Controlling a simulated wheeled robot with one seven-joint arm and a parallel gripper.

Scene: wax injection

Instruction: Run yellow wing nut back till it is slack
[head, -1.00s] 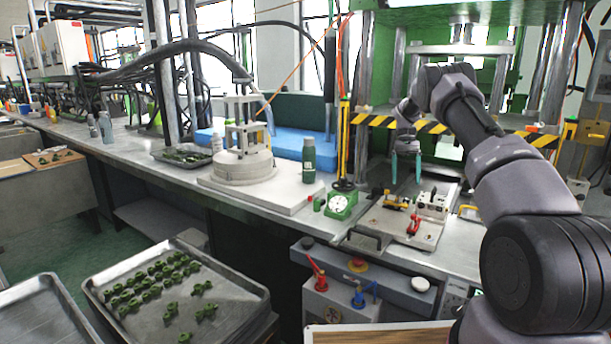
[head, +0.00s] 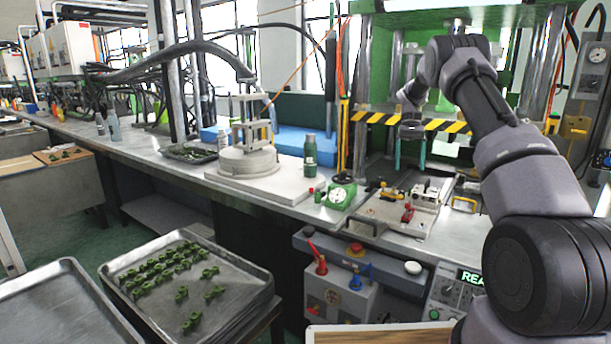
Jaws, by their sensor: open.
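The yellow wing nut (head: 391,194) appears as a small yellow piece on the metal fixture plate (head: 384,214) on the bench, right of centre in the head view. Its wings and thread are too small to make out. My gripper (head: 411,167) hangs fingers down above and behind the fixture, with its two teal fingers apart and nothing between them. It is clear of the yellow piece. A red-handled clamp (head: 407,213) sits just in front and to the right of the yellow piece, and a pale metal block (head: 428,196) stands to its right.
A green dial gauge (head: 341,195) and a green bottle (head: 310,158) stand left of the fixture. A striped barrier (head: 440,125) and the press columns are behind. A valve box (head: 335,296) and control panel (head: 452,292) are in front. A tray (head: 240,285) of green parts is front left.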

